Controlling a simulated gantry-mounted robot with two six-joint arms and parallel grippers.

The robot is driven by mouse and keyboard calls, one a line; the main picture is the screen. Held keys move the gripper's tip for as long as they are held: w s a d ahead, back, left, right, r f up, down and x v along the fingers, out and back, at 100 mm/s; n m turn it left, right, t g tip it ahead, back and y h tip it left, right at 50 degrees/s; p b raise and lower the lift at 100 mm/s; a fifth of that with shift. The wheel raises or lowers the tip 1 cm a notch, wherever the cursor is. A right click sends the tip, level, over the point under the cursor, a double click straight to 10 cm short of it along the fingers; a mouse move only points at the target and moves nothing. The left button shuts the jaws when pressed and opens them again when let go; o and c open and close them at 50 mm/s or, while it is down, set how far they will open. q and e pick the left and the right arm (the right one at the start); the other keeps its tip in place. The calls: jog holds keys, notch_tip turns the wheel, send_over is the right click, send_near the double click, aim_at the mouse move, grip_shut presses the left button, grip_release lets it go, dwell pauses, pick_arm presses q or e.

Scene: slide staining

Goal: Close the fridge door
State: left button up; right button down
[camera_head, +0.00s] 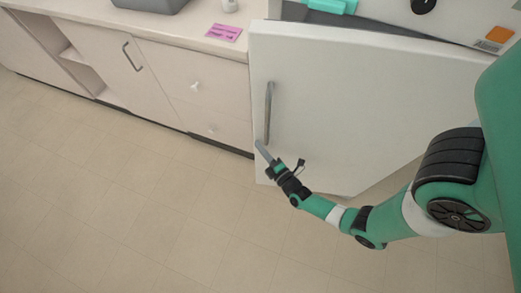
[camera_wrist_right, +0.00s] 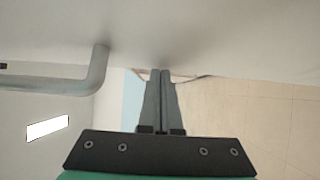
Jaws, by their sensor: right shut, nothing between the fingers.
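The white fridge door (camera_head: 345,105) stands open, swung out past the counter front, with a dark gap behind its top edge. Its grey vertical handle (camera_head: 268,112) is near the door's left edge. My right gripper (camera_head: 258,144) is just below the handle's lower end, by the door's outer face. In the right wrist view the fingers (camera_wrist_right: 160,74) are shut and empty, pointing at the door surface (camera_wrist_right: 210,38); I cannot tell if they touch it. The handle (camera_wrist_right: 92,82) shows left of the fingers, apart from them. My left gripper is not in view.
A beige counter with drawers (camera_head: 185,65) runs left of the door. A pink label (camera_head: 224,32) and a grey container (camera_head: 150,4) are on top. A teal object (camera_head: 330,6) lies behind the door's top edge. The tiled floor (camera_head: 130,200) is clear.

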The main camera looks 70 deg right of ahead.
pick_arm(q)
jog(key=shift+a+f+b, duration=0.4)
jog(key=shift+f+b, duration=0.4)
pick_arm(e)
jog(key=w+d+m+g+h, duration=0.1)
jog(key=d+m+g+h, duration=0.2)
jog(key=d, duration=0.9)
jog(key=shift+w+f, duration=0.2)
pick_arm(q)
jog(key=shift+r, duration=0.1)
